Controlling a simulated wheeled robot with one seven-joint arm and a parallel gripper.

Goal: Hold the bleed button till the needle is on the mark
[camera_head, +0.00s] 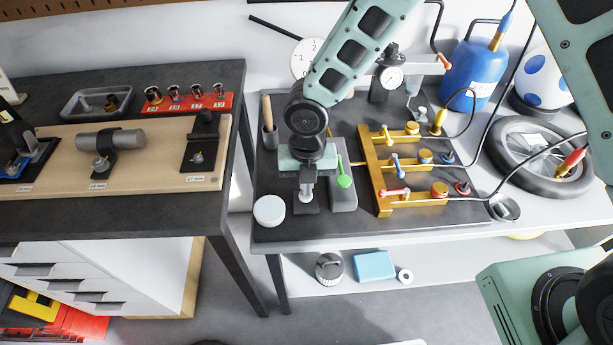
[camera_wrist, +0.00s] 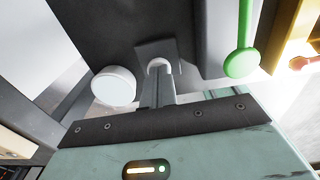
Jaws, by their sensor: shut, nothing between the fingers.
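My gripper (camera_head: 306,188) points down over a small dark base plate (camera_head: 312,208) at the front left of the bench mat. In the wrist view its fingers (camera_wrist: 160,88) are shut and empty. A pale rounded piece (camera_wrist: 158,64) shows at the fingertips on that plate; it may be the bleed button, and I cannot tell whether the fingers touch it. The fingers partly hide it.
A white round cap (camera_head: 269,210) sits left of my gripper. A grey block with a green lever (camera_head: 344,181) stands close on the right, then a brass manifold (camera_head: 379,175) with coloured valves. A blue tank (camera_head: 474,75) and a wheel (camera_head: 540,158) are farther right.

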